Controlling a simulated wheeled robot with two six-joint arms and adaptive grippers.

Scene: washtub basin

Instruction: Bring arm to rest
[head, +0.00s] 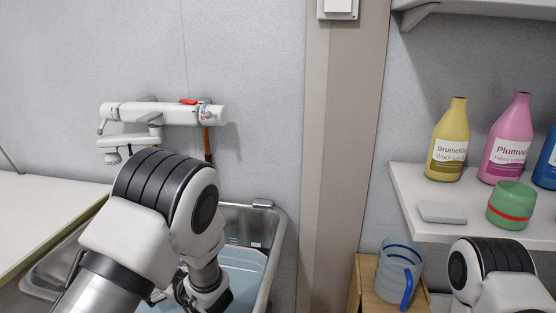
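My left arm comes in from the lower left and bends down over the washtub basin (278,235). Its wrist and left gripper (192,296) are low over or inside the tub, partly hidden by the arm and cut by the bottom edge. The fingers do not show clearly enough to tell open from shut. My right arm shows only as a joint at the lower right, below the shelf. My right gripper is outside the picture.
A wall tap (165,113) stands above the basin. A wooden stand (367,285) holds a clear jug (398,262) with a blue handle. The right shelf (408,197) carries a yellow bottle (448,140), a pink bottle (508,140), a green container (511,204) and a pale block (442,212).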

